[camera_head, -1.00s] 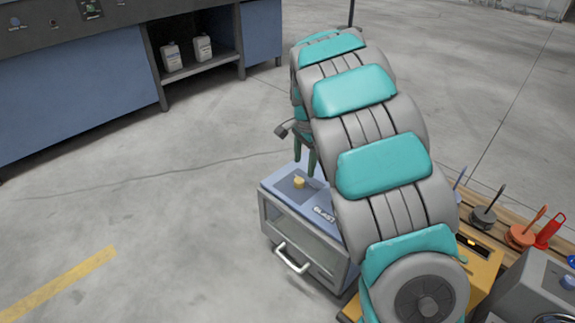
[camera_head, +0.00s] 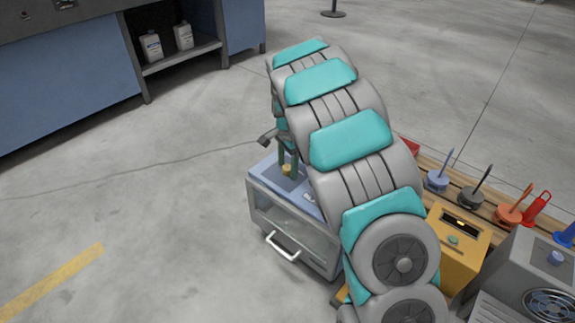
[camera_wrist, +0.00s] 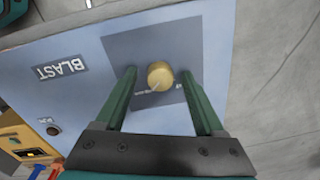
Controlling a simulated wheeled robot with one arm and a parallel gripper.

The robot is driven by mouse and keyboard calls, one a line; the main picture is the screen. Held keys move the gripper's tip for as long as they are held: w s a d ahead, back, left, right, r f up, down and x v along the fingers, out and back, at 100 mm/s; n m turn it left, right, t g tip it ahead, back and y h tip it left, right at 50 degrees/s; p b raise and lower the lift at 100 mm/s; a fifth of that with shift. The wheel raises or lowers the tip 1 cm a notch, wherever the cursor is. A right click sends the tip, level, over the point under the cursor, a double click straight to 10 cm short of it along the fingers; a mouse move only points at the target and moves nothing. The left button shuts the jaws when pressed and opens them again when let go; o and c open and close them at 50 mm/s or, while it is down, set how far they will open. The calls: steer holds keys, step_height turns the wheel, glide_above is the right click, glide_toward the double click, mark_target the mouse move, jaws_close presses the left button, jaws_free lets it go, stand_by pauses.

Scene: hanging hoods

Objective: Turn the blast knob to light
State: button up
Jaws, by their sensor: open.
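The blast knob (camera_wrist: 160,76) is a round yellow-tan knob on a dark square plate (camera_wrist: 124,48) on the blue top of the blast cabinet (camera_wrist: 80,97), beside the "BLAST" label (camera_wrist: 60,68). Small lettering shows at the knob's edge, too small to read. In the head view the knob (camera_head: 287,169) shows on top of the cabinet (camera_head: 292,231), which has a glass front and a white handle. My gripper (camera_wrist: 161,76) is open, its two green fingers on either side of the knob with gaps visible. Whether the fingertips are down at knob height is unclear.
Right of the cabinet stand a yellow box (camera_head: 457,249) and a grey unit with a fan (camera_head: 525,270). Behind them, a wooden pallet (camera_head: 459,187) holds several coloured tools. A blue bench (camera_head: 65,97) stands at the far left.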

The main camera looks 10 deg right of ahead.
jaws_close()
stand_by(0.5)
steer(key=n+p, duration=0.1)
steer(key=n, duration=0.3)
steer(key=shift+n, duration=0.4)
steer(key=n, duration=0.5)
steer(key=shift+n+p, duration=0.3)
steer(key=shift+p, duration=0.1)
steer(key=n, duration=0.4)
steer(key=shift+d+n+g, duration=0.1)
steer(key=shift+n+g, duration=0.2)
steer(key=n+p, duration=0.1)
steer(key=n, duration=0.3)
steer(key=shift+w+n, duration=0.1)
steer(key=shift+n, duration=0.3)
